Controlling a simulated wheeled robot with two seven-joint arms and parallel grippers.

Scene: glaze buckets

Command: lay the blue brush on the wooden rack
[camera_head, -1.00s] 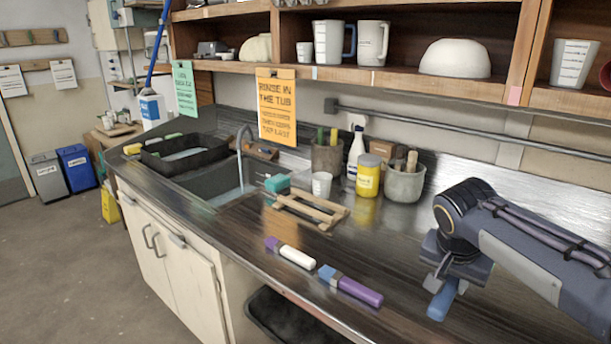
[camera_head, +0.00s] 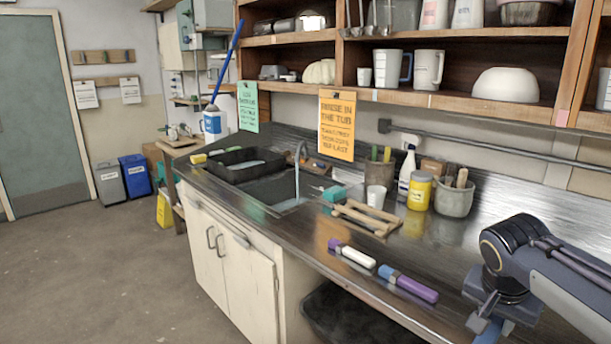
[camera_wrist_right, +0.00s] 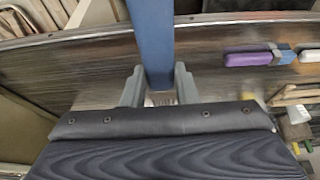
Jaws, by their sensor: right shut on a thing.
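The blue brush (camera_wrist_right: 152,40) is held between the fingers of my right gripper (camera_wrist_right: 158,84), its blue handle pointing away from the palm in the right wrist view. In the head view the right gripper (camera_head: 490,306) is at the lower right, over the counter, with part of the blue handle (camera_head: 489,332) showing below it. The brush's bristles cannot be made out. The wooden rack (camera_head: 366,217), an open slatted frame, lies on the counter near the sink, left of and farther back than my right gripper, and looks empty. My left gripper is out of view.
A purple brush (camera_head: 415,289) and a white brush (camera_head: 358,257) lie along the counter's front edge, between gripper and rack. Behind the rack stand a small white cup (camera_head: 375,197), a yellow jar (camera_head: 419,190) and a grey crock (camera_head: 454,199). A teal block (camera_head: 335,193) touches or nearly touches the rack.

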